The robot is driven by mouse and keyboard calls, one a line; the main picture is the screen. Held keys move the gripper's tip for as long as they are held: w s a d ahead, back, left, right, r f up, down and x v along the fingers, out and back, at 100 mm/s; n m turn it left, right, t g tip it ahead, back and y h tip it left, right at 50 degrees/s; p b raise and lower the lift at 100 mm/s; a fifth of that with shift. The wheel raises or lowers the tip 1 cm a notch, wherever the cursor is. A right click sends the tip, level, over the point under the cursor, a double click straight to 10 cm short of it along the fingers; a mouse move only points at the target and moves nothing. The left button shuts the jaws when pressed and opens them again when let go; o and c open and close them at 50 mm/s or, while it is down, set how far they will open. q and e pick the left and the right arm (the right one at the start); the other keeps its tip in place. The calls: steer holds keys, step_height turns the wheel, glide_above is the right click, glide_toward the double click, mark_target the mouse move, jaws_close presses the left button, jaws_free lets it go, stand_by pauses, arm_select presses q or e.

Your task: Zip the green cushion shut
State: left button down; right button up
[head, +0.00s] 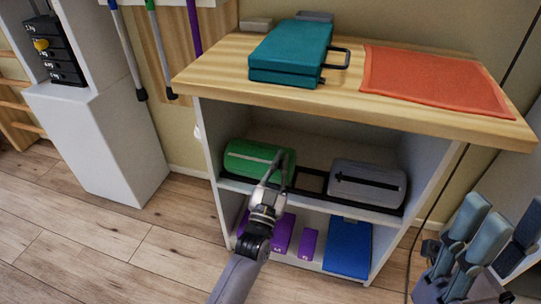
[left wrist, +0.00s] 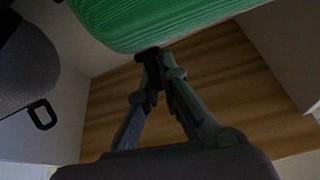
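The green cushion (head: 248,154) lies on the upper shelf of the cabinet, at the left. A pale zip line runs along its front. My left gripper (head: 279,158) is at the cushion's right end. In the left wrist view the green cushion (left wrist: 160,18) fills the top edge, and the gripper's fingertips (left wrist: 155,58) come together right at its rim. A dark piece shows at the tips; I cannot tell whether it is the zip pull or finger pads. The zip pull is not clearly visible.
A grey cushion (head: 367,185) with a black zip lies to the right on the same shelf. The wooden top (head: 215,77) above holds a teal case (head: 290,52) and an orange mat (head: 430,82). Purple blocks (head: 284,232) and a blue item (head: 348,246) stand below.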

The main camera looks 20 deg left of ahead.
arm_select(q)
steer(key=shift+d, duration=0.3)
steer(key=c, duration=1.8)
jaws_free()
steer(key=v, duration=1.2)
steer(key=shift+r, duration=0.1)
